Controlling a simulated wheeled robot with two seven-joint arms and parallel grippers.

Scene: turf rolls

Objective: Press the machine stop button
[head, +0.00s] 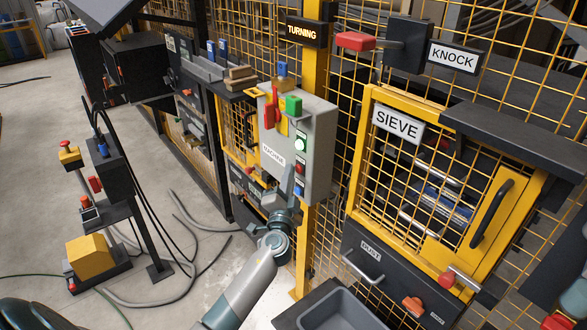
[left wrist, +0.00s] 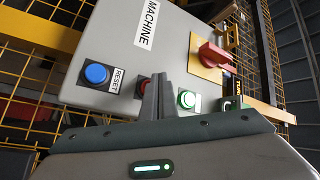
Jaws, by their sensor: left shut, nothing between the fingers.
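The grey machine box (head: 318,125) hangs on a yellow post in the head view. Its face carries a lit green button (head: 300,143), a red button (head: 300,168) below it and a blue button (head: 299,191) lowest. In the left wrist view the red button (left wrist: 143,87) is partly hidden by my fingers, between the blue button (left wrist: 96,73) marked RESET and the lit green button (left wrist: 187,99). My left gripper (head: 290,176) is shut and empty, its tips close in front of the red button. I cannot tell whether they touch.
A red rotary switch (left wrist: 213,55) on a yellow plate sits on the box. The sieve cage door (head: 365,140) and a grey bin (head: 345,310) stand to the right. A pedestal with controls (head: 110,170) stands left, with cables on the floor.

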